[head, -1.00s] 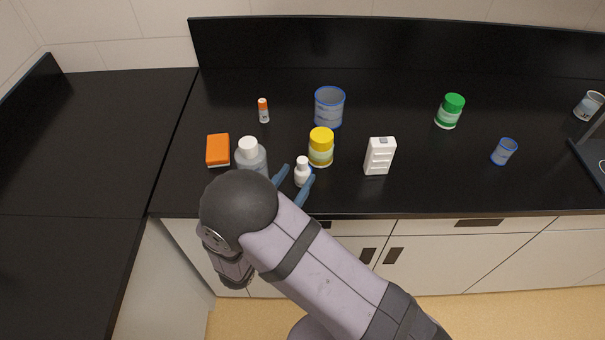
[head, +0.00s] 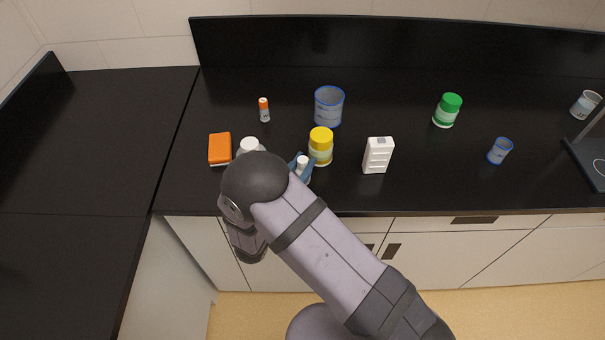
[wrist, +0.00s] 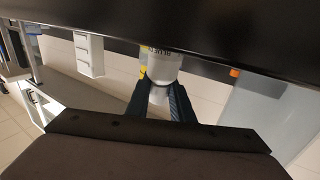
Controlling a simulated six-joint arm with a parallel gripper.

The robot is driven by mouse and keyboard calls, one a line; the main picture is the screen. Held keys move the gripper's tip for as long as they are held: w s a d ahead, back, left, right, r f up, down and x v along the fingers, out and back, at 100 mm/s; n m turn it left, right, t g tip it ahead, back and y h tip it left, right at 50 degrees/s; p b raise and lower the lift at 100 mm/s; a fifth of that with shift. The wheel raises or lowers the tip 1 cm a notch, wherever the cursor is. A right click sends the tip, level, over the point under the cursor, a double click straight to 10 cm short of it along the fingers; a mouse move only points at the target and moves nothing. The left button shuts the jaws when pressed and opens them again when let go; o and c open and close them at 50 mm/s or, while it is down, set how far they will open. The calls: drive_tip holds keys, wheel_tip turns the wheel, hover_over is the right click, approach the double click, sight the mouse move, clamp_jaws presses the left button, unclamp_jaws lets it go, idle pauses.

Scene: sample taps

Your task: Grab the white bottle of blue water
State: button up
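The small white bottle (head: 302,163) stands near the counter's front edge, just left of the yellow-lidded jar in the head view. My gripper (head: 303,166) has its blue fingers on either side of it, close against its sides. In the wrist view, the pale bottle (wrist: 163,69) is between the two dark fingers (wrist: 162,94), which look shut on it. Dark lettering shows on its far end there. Its lower part is hidden in the head view, and I cannot make out blue water inside.
A yellow-lidded jar (head: 320,147) stands very close on the right. A larger white-capped bottle (head: 249,145) is mostly hidden behind my arm. An orange box (head: 220,148), a blue-rimmed beaker (head: 329,107) and a white box (head: 377,155) stand around.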

clamp_jaws()
drive_tip(key=shift+r, duration=0.25)
wheel_tip(320, 180, up, 18)
drive_tip(key=b, duration=0.2)
drive_tip(key=shift+f+b, duration=0.25)
drive_tip(key=shift+b, duration=0.1)
idle(0.4)
drive_tip(key=shift+d, duration=0.1)
